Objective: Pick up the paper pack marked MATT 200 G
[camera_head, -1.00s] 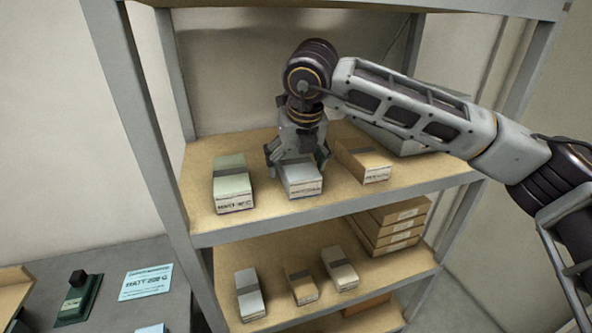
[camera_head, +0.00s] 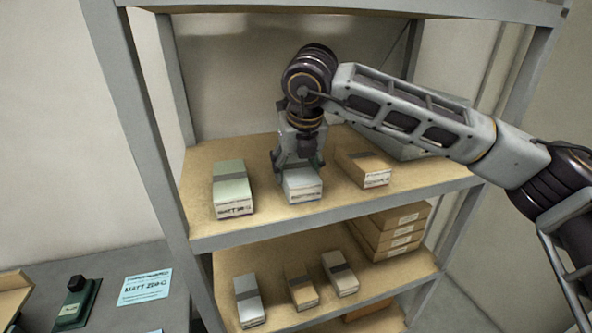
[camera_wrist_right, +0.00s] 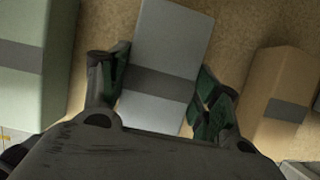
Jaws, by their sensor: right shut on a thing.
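My right gripper (camera_head: 298,174) points down over the middle pack on the upper shelf and is shut on it. This grey-white paper pack (camera_head: 303,191) has a darker grey band and a front label too blurred to read surely. It appears to rest on the shelf. In the right wrist view the pack (camera_wrist_right: 172,40) lies between the two green-padded fingers (camera_wrist_right: 160,98). A pale green pack (camera_head: 232,188) stands to its left, with a label that looks like MATT and a number. My left gripper is not in view.
A brown pack (camera_head: 362,166) stands to the right of the held one. The lower shelf holds several small packs (camera_head: 302,287) and stacked brown boxes (camera_head: 398,230). A blue card (camera_head: 145,287) seeming to read MATT 200 G lies on the grey table (camera_head: 108,312). Shelf posts flank the packs.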

